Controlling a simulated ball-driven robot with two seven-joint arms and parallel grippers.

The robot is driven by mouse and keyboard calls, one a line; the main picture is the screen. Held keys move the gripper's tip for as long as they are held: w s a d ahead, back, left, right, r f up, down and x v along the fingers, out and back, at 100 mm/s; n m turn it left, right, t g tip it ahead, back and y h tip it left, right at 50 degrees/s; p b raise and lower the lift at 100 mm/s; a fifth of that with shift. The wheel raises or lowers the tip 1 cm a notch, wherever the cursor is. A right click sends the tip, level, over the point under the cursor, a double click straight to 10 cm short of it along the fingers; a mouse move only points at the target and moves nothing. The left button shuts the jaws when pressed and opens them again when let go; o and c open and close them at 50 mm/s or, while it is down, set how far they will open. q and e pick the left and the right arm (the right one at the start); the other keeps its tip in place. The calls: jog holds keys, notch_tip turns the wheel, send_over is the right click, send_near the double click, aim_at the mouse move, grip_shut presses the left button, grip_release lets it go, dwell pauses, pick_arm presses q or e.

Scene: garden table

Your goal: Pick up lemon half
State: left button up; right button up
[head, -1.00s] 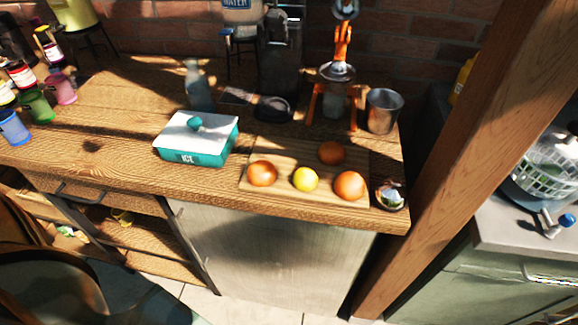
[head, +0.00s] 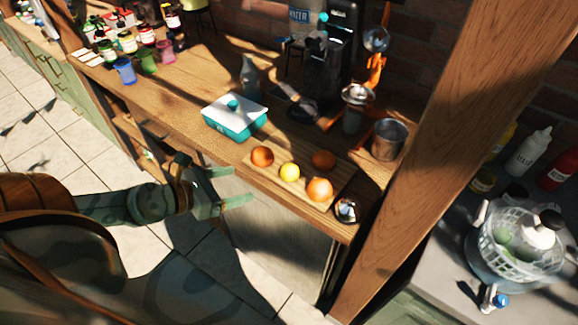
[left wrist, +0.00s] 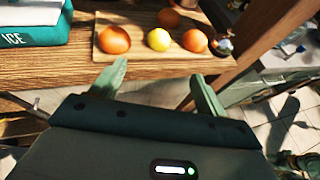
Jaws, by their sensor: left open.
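The yellow lemon half (head: 290,171) lies on a wooden cutting board (head: 333,184) near the front edge of the wooden counter, between orange fruits. It also shows in the left wrist view (left wrist: 158,39), beyond and between my fingertips. My left gripper (head: 238,186) is open and empty, in front of the counter edge and short of the board. In the left wrist view its two fingers (left wrist: 160,80) stand apart, pointing toward the board.
Orange fruits (head: 262,156), (head: 319,190) and (head: 324,159) flank the lemon. A small bowl (head: 345,211) stands at the board's right end. A teal ice box (head: 235,118) stands to the left, a metal cup (head: 389,139) behind. A wooden post (head: 440,130) rises at right.

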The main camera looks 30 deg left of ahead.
pick_arm(q)
jog(key=p, duration=0.1)
send_near(283, 173)
jog(key=p+x, duration=0.1)
jog(key=x, duration=0.3)
jog(key=shift+w+f, duration=0.2)
jog(key=shift+w, duration=0.1)
jog(key=p+x, duration=0.1)
jog(key=x, duration=0.5)
jog(key=shift+r, duration=0.1)
jog(key=c, duration=1)
pick_arm(e)
jog(key=r, duration=0.1)
jog(key=a+r, duration=0.1)
jog(key=r, duration=0.1)
jog(key=shift+w+a+r, duration=0.15)
jog(key=shift+w+a, duration=0.05)
jog(key=shift+w, duration=0.05)
